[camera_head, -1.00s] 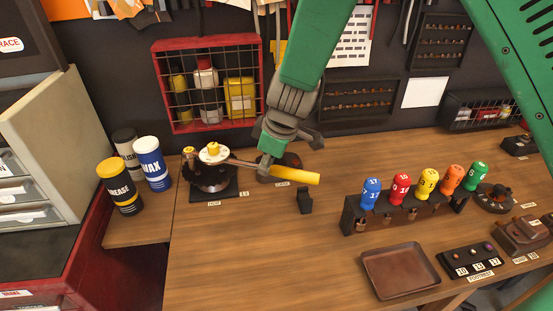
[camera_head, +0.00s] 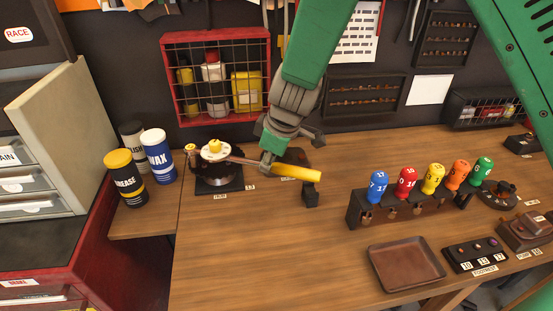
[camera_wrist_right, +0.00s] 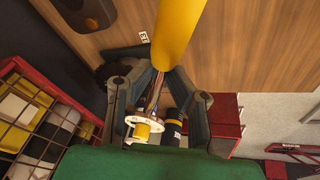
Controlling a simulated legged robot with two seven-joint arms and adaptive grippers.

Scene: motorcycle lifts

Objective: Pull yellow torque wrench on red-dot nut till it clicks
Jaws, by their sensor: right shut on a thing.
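The torque wrench (camera_head: 297,173) has a yellow handle pointing right and a thin shaft running left to a white disc (camera_head: 215,150) with a yellow knob on top. The disc sits over a dark round fixture (camera_head: 218,184) at the left of the bench. My right gripper (camera_head: 268,160) is shut on the wrench where the shaft meets the handle. In the right wrist view, its two fingers (camera_wrist_right: 158,85) flank the shaft, with the yellow handle (camera_wrist_right: 178,32) beyond. No red-dot nut can be made out; the disc may cover it. My left gripper is not in view.
A small black stand (camera_head: 311,194) is by the handle's end. A rack (camera_head: 400,211) with several coloured-handled tools and a brown tray (camera_head: 407,266) lie to the right. Cans (camera_head: 158,157) stand left of the fixture. The bench front (camera_head: 265,250) is clear.

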